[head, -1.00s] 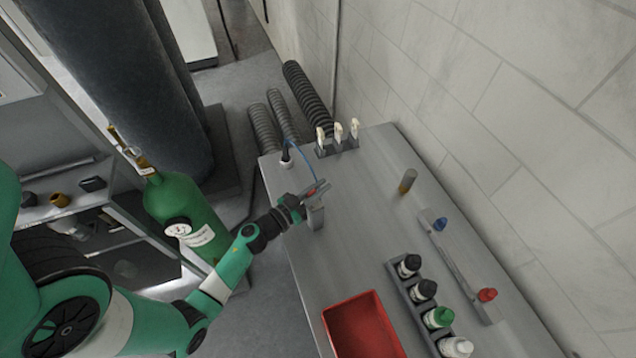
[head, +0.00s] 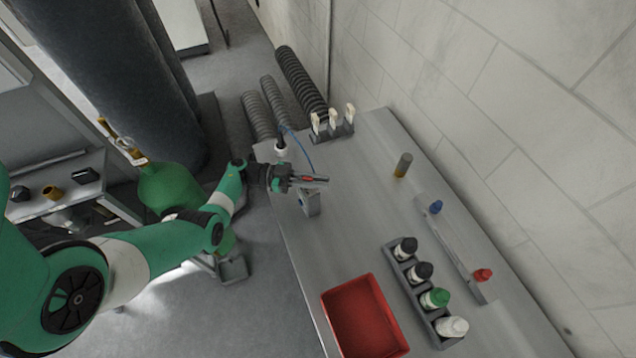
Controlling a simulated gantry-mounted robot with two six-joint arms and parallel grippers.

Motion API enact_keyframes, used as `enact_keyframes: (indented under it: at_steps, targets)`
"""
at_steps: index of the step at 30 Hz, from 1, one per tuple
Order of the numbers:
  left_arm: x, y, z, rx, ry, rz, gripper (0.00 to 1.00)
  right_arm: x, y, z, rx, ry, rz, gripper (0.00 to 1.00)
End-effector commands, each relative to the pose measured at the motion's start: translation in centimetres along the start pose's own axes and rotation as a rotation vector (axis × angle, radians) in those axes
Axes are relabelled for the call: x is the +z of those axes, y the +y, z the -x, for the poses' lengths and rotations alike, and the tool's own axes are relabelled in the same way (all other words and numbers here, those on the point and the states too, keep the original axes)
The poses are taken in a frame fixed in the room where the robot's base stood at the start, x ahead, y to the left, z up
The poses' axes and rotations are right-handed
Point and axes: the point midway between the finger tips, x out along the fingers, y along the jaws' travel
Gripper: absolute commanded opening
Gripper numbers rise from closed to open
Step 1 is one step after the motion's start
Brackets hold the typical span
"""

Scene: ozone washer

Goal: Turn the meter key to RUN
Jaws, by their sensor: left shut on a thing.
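The meter (head: 311,204) is a small grey box standing near the left edge of the metal bench, with a blue cable (head: 302,151) running down toward it. My left gripper (head: 320,180) is at the top of the meter, its fingers lying nearly level and pointing right. It is shut on a small red part (head: 308,179), which looks like the meter key. The fingers hide most of this part, and no markings on the meter can be read. My right gripper is not in view.
A red tray (head: 362,318) and a rack of capped bottles (head: 420,285) stand at the front of the bench (head: 345,235). A small cylinder (head: 403,164), a bar with blue and red knobs (head: 459,246) and upright clips (head: 333,122) are farther back. A green gas cylinder (head: 168,187) stands left.

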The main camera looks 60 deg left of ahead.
Motion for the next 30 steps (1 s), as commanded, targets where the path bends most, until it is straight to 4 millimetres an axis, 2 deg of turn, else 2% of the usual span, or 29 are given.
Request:
enact_keyframes:
  at_steps: [1,9,25,26,30]
  targets:
    - [0.6,0.0,0.0,0.029,-0.002,-0.001,0.00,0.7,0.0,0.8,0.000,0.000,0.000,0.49]
    - [0.4,0.5,0.0,0.137,-0.003,0.003,0.00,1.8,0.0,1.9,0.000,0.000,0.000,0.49]
    - [0.1,0.6,0.0,0.166,-0.004,0.004,0.00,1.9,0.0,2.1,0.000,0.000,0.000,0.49]
    - [0.1,0.6,0.0,0.166,-0.004,0.004,0.16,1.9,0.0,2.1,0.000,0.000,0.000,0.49]
    - [0.1,0.6,0.0,0.166,-0.003,0.003,0.41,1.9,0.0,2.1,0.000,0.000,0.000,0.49]
